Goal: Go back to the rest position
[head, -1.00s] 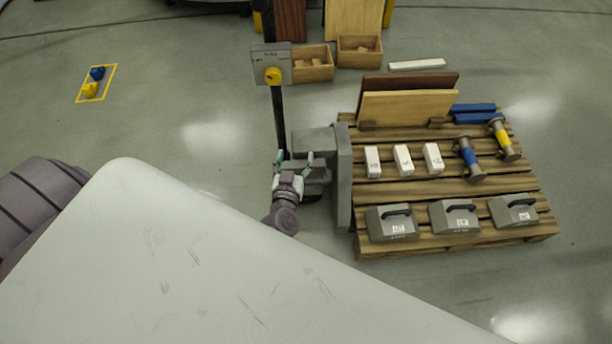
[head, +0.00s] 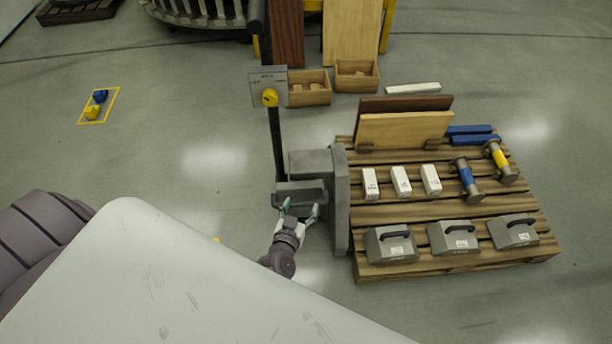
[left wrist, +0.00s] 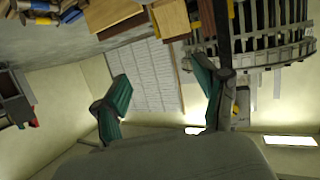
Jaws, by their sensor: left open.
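My left gripper (head: 300,209) is in the lower middle of the head view, its two green-tipped fingers spread apart with nothing between them. It points up toward a grey block-like fixture (head: 303,165) with a tall upright grey plate (head: 341,200) on its right side. The fingertips overlap the lower edge of the fixture in the picture; I cannot tell whether they touch. In the left wrist view both fingers (left wrist: 163,75) are wide apart and empty. My right gripper is not in view.
Right of the fixture is a wooden pallet (head: 440,264) with grey handled weights (head: 453,238), white blocks (head: 401,181), cylinders (head: 467,180) and boards (head: 404,131). A dark post with a sign (head: 267,88) stands behind the fixture. Open floor (head: 190,150) lies to the left.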

